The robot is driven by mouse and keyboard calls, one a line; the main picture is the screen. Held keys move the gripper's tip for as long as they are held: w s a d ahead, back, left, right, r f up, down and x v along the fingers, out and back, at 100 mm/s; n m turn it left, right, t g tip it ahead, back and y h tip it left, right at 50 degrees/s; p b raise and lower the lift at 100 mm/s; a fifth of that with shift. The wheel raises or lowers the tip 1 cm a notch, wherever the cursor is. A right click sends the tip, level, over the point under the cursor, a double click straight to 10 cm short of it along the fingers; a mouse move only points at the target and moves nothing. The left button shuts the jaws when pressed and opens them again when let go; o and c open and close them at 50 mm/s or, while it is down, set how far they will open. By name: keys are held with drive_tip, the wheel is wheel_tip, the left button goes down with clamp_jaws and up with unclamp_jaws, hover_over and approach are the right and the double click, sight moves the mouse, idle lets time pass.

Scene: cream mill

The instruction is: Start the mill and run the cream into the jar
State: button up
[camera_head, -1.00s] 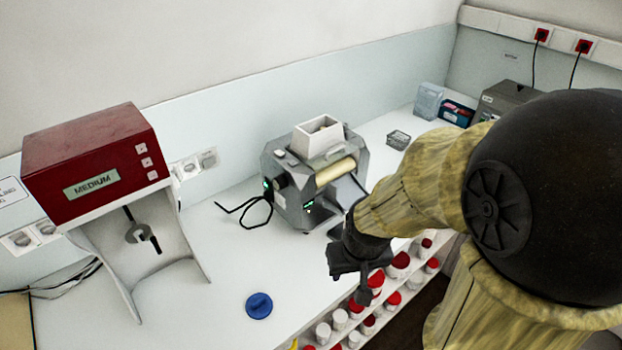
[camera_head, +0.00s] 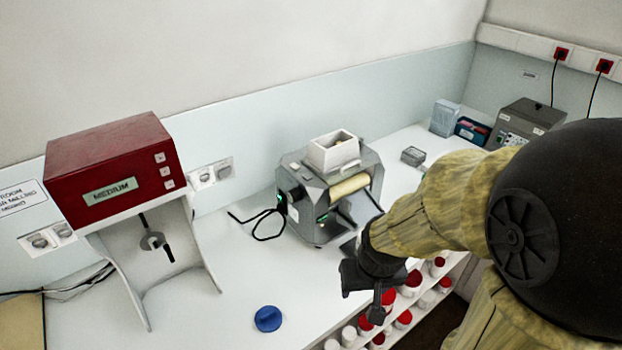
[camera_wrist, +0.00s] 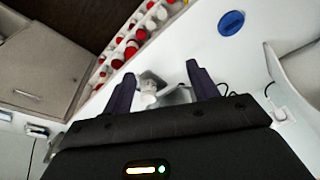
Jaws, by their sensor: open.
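The grey mill (camera_head: 308,222) stands on the white bench, with a white hopper (camera_head: 326,157) on top and a cream-coloured roller (camera_head: 349,186) at its front. Small green lights show on its side and front. My gripper (camera_head: 372,297) is in front of the mill, near the bench's front edge. In the wrist view my gripper (camera_wrist: 162,82) is open, its two dark fingers apart. A small pale object (camera_wrist: 149,90) shows between and beyond the fingers; I cannot tell whether it is the jar or is touched. A blue round lid (camera_head: 268,318) lies on the bench.
A red-topped machine reading MEDIUM (camera_head: 112,172) stands at the left. Red-lidded white pots (camera_head: 412,284) fill a shelf below the bench edge. A small clear container (camera_head: 413,156) and a grey box (camera_head: 525,122) stand at the back right. Bench between machine and mill is mostly free.

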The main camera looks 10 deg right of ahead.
idle(0.4)
clamp_jaws()
idle(1.6)
